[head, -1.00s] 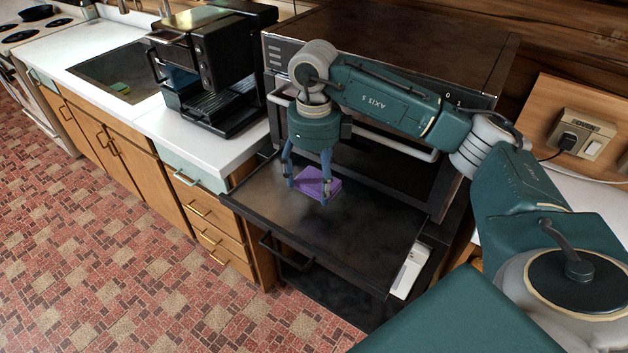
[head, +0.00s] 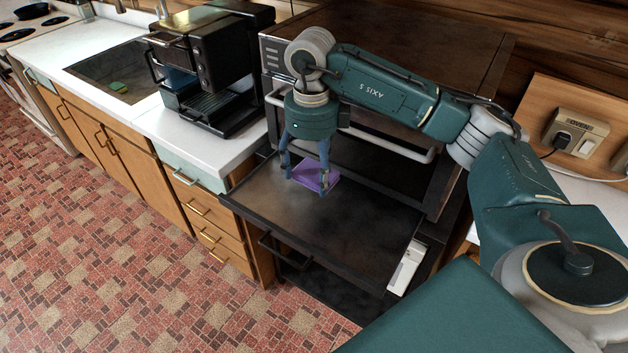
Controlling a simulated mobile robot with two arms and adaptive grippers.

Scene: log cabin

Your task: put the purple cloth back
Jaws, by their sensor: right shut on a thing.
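The purple cloth (head: 316,176) is a small folded pad over the dark open panel (head: 350,235) in front of the large black oven-like unit. My right gripper (head: 305,184) points down with its blue fingers on either side of the cloth and is shut on it. I cannot tell whether the cloth hangs just above the panel or still touches it. The fingers hide part of the cloth. My left gripper is not in view.
A black coffee machine (head: 212,70) stands on the white counter to the left, beside a sink (head: 115,75) holding a green sponge (head: 119,87). The oven-like unit (head: 400,55) rises behind the panel. A white item (head: 405,267) lies at the panel's right. The panel's front is clear.

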